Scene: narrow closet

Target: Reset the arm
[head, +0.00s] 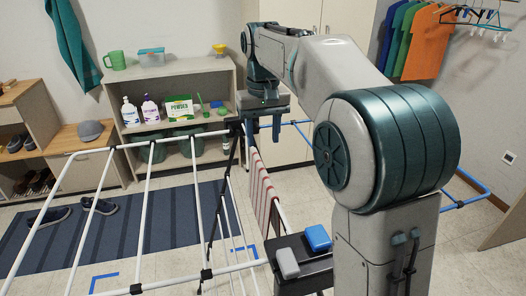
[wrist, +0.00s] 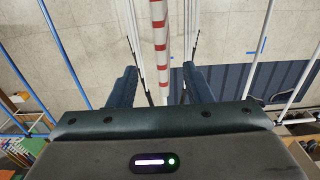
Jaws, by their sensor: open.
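My arm reaches forward from the right of the head view and bends down at its far end. My gripper (head: 265,130) points downward above the drying rack (head: 142,205), near its far right part. In the wrist view my gripper (wrist: 160,84) has its two dark fingers wide apart, with nothing held between them. In the wrist view the striped cloth (wrist: 159,38) shows as a narrow strip in line with the gap, apart from the fingers.
A shelf unit (head: 190,68) with bottles and a powder box stands behind the rack. Shirts (head: 425,45) hang at back right. Blue rack bars (head: 465,180) extend to the right.

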